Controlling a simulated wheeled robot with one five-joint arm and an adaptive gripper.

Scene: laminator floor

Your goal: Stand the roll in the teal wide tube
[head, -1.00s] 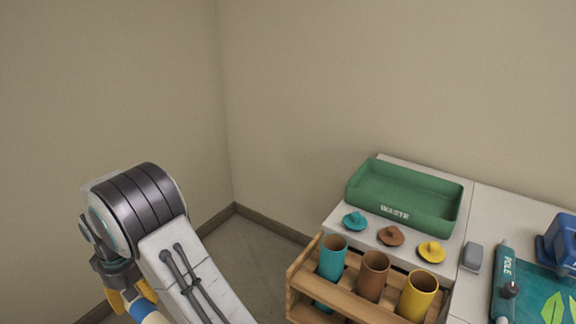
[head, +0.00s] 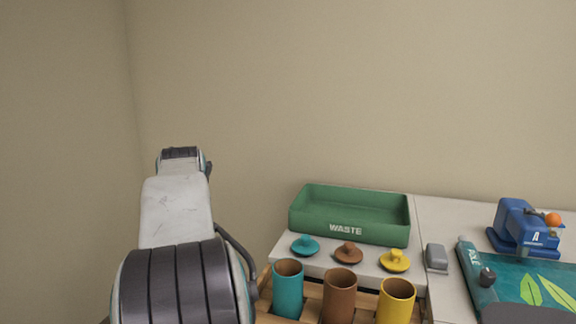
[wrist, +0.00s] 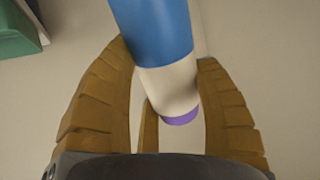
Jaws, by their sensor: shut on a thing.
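In the wrist view my gripper (wrist: 172,100) is shut on a roll (wrist: 150,30). The roll has a blue part, a cream band and a purple end, and it runs between the tan fingers. In the head view my gripper and the roll do not show; only my arm does. The teal wide tube (head: 288,290) stands open and looks empty in the wooden rack, at the rack's left end, just right of my arm. The lower part of the tube is out of sight.
A brown tube (head: 339,300) and a yellow tube (head: 396,303) stand right of the teal one. Teal (head: 304,245), brown (head: 348,252) and yellow (head: 395,261) lids lie behind, before the green waste tray (head: 350,232). A blue device (head: 522,228) stands at right.

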